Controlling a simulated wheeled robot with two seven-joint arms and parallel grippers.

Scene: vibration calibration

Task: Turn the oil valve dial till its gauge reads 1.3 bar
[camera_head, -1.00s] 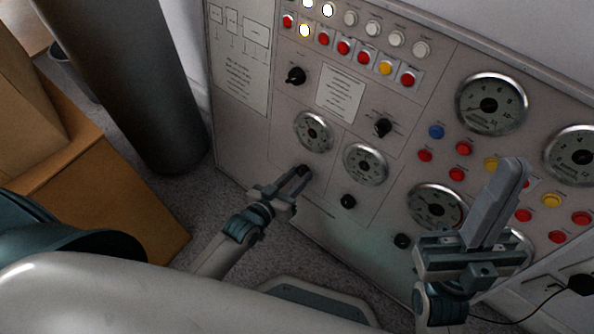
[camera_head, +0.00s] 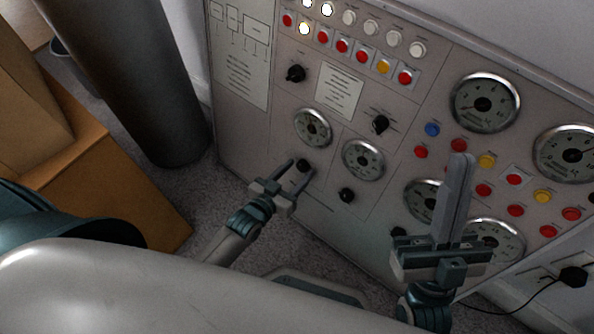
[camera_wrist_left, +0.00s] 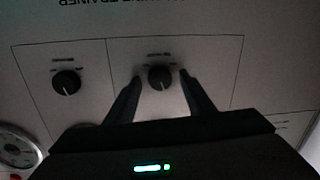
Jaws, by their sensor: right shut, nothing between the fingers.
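A black dial (camera_head: 303,165) sits on the grey panel under the left small gauge (camera_head: 313,128); its label is too small to read. The needle reading is also too small to tell. My left gripper (camera_head: 302,168) is open, with its two fingers on either side of this dial. The left wrist view shows the dial (camera_wrist_left: 161,77) between the spread fingertips, with a visible gap at each side. My right gripper (camera_head: 461,160) is shut and empty, pointing up in front of the panel's right part, hiding part of a gauge.
A second small gauge (camera_head: 363,160) with its own black dial (camera_head: 347,195) is just to the right. Two black selector knobs (camera_head: 296,74) (camera_head: 380,124) sit higher. Rows of coloured buttons and larger gauges (camera_head: 485,102) fill the right side. Cardboard boxes (camera_head: 100,190) and a dark column (camera_head: 135,80) stand left.

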